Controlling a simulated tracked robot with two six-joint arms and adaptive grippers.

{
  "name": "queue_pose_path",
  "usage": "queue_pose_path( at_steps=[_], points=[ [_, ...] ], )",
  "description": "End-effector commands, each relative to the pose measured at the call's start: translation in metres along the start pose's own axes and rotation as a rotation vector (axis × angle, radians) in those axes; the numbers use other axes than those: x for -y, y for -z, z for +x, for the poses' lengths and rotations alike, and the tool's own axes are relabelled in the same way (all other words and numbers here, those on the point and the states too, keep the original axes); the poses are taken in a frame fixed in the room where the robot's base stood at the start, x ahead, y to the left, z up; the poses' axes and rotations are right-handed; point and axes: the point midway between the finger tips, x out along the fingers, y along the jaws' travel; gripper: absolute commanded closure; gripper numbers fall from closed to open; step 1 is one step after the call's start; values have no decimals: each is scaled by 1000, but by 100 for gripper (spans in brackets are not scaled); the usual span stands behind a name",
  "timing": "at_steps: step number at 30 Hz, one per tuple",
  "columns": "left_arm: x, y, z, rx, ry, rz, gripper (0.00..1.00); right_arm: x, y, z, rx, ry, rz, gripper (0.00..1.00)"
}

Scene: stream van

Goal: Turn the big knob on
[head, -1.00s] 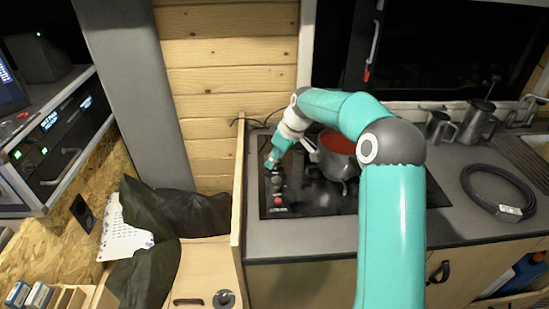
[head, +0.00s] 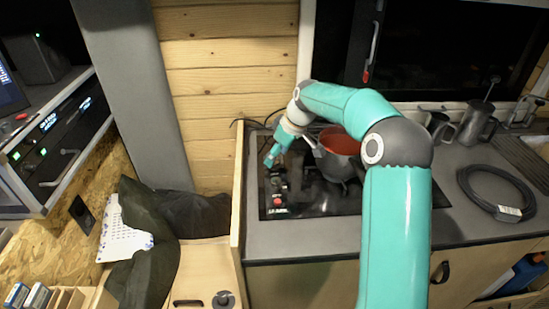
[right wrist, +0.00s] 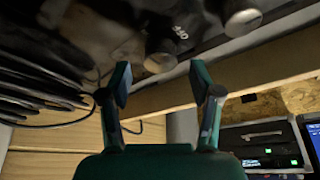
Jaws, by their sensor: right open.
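The black cooktop (head: 318,205) has a column of knobs along its left edge. A dark knob (head: 279,188) and a red button-like part (head: 278,201) show there in the head view. My right gripper (head: 269,163) is at the far end of this column and hides part of it. In the right wrist view, my gripper (right wrist: 160,82) is open, with nothing between its fingers. A round metallic knob (right wrist: 160,62) lies just beyond the gap between the fingertips, apart from them. A second metallic knob (right wrist: 243,18) is farther right. I cannot tell which is the big knob. My left gripper is not in view.
A pot with a red inside (head: 340,142) stands on the cooktop right beside my forearm. A wooden partition (head: 238,190) borders the counter on the left. A coiled black cable (head: 497,192) and metal jugs (head: 477,122) are to the right.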

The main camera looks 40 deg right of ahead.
Motion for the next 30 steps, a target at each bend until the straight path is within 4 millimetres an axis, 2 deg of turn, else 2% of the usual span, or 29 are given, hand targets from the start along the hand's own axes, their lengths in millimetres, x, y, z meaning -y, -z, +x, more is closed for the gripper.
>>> queue_pose_path(
  at_steps=[9, 15, 20, 30],
  points=[
    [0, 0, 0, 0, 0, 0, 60, -1, 2, -65, -6, -5, -1, 36],
    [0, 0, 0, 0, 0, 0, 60, -1, 1, -91, -5, -3, -1, 36],
    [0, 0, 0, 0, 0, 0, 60, 0, 1, -97, -4, -2, -1, 36],
    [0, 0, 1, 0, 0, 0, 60, 0, 1, -97, -3, -2, -1, 36]
  ],
)
